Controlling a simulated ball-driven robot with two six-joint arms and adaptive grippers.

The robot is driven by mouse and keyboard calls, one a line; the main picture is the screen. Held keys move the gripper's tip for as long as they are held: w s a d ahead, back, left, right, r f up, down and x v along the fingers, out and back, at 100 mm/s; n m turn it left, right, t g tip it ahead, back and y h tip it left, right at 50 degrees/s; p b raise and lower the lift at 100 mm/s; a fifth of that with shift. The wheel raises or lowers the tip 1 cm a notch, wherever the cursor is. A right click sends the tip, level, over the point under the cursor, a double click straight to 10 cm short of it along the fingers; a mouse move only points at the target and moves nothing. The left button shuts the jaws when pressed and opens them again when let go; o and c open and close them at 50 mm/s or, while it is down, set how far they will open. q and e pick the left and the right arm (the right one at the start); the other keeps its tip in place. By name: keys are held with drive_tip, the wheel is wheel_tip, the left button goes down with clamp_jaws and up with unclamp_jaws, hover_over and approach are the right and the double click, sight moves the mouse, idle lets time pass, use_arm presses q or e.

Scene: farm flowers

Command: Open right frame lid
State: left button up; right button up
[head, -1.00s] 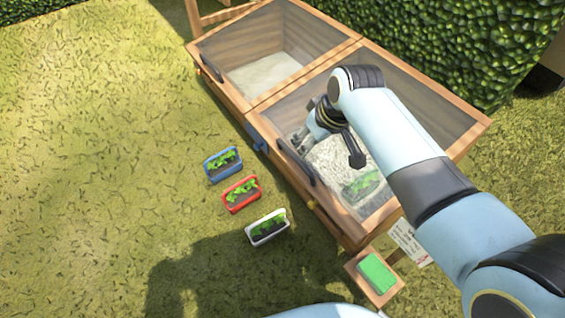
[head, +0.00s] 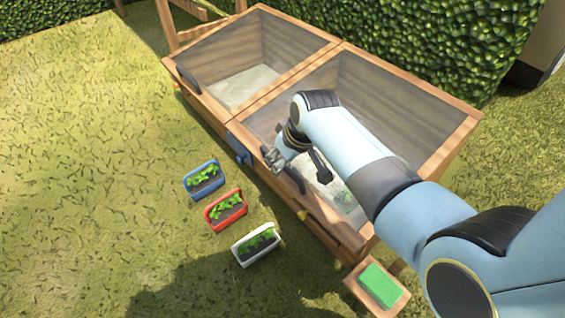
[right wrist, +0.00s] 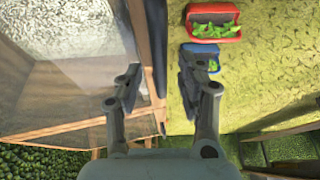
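The right frame lid (head: 408,82), a wood-rimmed see-through panel, lies shut over the right half of the wooden cold frame. Its dark bar handle (head: 295,178) is at the front edge, partly behind my right gripper (head: 272,158). In the right wrist view my right gripper (right wrist: 158,85) is open. The dark handle (right wrist: 157,45) shows lengthwise between its fingers, beside the wooden rim; I cannot tell whether they touch it. My left gripper is not in view.
The left frame lid (head: 250,50) is shut, with its own handle (head: 187,78). Blue (head: 203,180), red (head: 226,210) and white (head: 257,245) planters stand on the grass in front. A green block (head: 379,286) is on a small wooden stand at the near right corner. A hedge (head: 430,40) is behind.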

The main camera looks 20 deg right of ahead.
drive_tip(key=shift+w+f, duration=0.1)
drive_tip(key=shift+f, duration=0.05)
clamp_jaws()
idle(0.4)
